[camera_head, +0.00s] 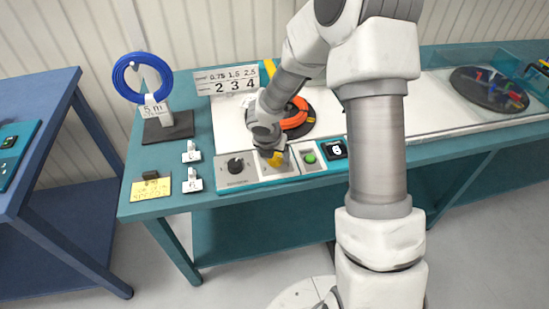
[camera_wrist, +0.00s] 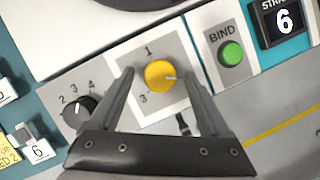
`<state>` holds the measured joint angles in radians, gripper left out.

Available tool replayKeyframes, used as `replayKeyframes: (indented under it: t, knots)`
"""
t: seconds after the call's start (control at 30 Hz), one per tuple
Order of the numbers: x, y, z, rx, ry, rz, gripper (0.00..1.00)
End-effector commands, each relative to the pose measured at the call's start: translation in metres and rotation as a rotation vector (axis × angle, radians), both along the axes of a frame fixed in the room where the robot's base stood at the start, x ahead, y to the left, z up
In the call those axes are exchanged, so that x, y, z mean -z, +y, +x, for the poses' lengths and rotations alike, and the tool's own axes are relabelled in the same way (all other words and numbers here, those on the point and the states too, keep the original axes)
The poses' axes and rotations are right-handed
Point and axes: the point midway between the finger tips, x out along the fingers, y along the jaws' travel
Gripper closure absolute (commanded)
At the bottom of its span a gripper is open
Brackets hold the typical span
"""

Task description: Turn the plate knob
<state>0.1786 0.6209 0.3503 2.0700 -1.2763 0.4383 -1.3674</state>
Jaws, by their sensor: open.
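The yellow round knob (camera_wrist: 159,75) sits on a white panel with the numbers 1 and 3 around it in the wrist view. A pale pointer mark on it points right. My gripper (camera_wrist: 160,80) is open, with one finger on each side of the yellow knob. I cannot tell whether the fingers touch it. In the head view my gripper (camera_head: 272,155) is low over the control panel (camera_head: 237,184) and mostly hides the yellow knob (camera_head: 278,160). A black knob (camera_wrist: 80,108) with 2, 3 and 4 marked around it is to the left.
An orange cable coil (camera_head: 297,114) lies behind my gripper. A blue coil (camera_head: 142,78) hangs on a stand at left. White tags (camera_head: 192,180) lie left of the panel.

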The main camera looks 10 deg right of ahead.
Motion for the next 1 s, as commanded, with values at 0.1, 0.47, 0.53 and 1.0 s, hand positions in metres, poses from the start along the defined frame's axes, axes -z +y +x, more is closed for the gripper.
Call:
replayKeyframes:
  t: [0.1,0.47,0.53,1.0]
  knots:
    - [0.005,-0.0007,0.0015,-0.002,0.0,-0.001,0.19]
    - [0.0047,-0.0011,0.0017,-0.001,0.0,0.0,0.39]
    - [0.0047,-0.0011,0.0017,0.0,0.0,0.0,0.52]
    - [0.0044,-0.0007,0.0017,0.009,0.0,0.0,1.0]
